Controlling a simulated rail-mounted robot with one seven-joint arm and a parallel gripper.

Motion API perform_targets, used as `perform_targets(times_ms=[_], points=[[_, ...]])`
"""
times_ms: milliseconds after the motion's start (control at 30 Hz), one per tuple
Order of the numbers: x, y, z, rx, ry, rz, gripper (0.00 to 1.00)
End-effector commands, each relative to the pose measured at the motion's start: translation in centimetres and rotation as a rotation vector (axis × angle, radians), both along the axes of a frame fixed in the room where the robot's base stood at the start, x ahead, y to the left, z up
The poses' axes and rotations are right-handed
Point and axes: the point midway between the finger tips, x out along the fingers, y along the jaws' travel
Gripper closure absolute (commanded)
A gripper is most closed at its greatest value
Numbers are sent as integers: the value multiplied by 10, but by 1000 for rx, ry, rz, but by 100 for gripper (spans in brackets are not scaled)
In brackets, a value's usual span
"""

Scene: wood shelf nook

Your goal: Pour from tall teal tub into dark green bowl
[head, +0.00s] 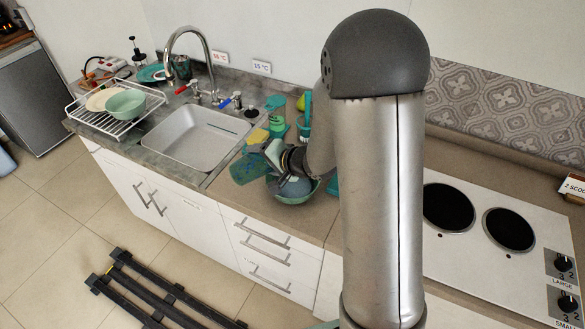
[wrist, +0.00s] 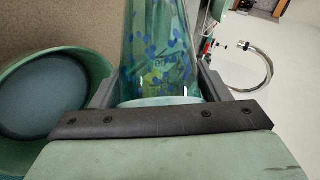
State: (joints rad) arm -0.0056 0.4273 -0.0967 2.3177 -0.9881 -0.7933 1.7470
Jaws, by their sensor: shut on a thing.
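The tall teal tub (wrist: 160,45) is see-through, with blue flecks or pieces showing in it. My gripper (wrist: 158,88) is shut on it, one finger on each side. The tub looks tilted well over, since the tap appears sideways in the wrist view. The dark green bowl (wrist: 95,62) is at the left there, apart from the tub in the picture. Its inside looks grey-blue, and I cannot tell whether anything lies in it. In the head view the bowl (head: 293,198) sits on the counter just below my gripper (head: 284,163), partly hidden by it. The tub's mouth is hard to make out.
The sink (head: 195,138) is left of the bowl, with the tap (head: 183,40) behind it. A dish rack (head: 115,122) holds bowls farther left. The hob (head: 480,225) is at the right.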

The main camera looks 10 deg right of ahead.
Motion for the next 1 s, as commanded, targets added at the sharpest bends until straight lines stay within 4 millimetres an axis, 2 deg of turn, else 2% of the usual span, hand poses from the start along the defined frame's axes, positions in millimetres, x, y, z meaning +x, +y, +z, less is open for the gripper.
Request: perform_targets(times_ms=[67,367,500,1000], points=[[1,3,7,-73,4,3,63],[2,11,-15,-367,39,5,63],[4,22,-13,-472,47,5,63],[5,37,-28,-657,73,2,63]])
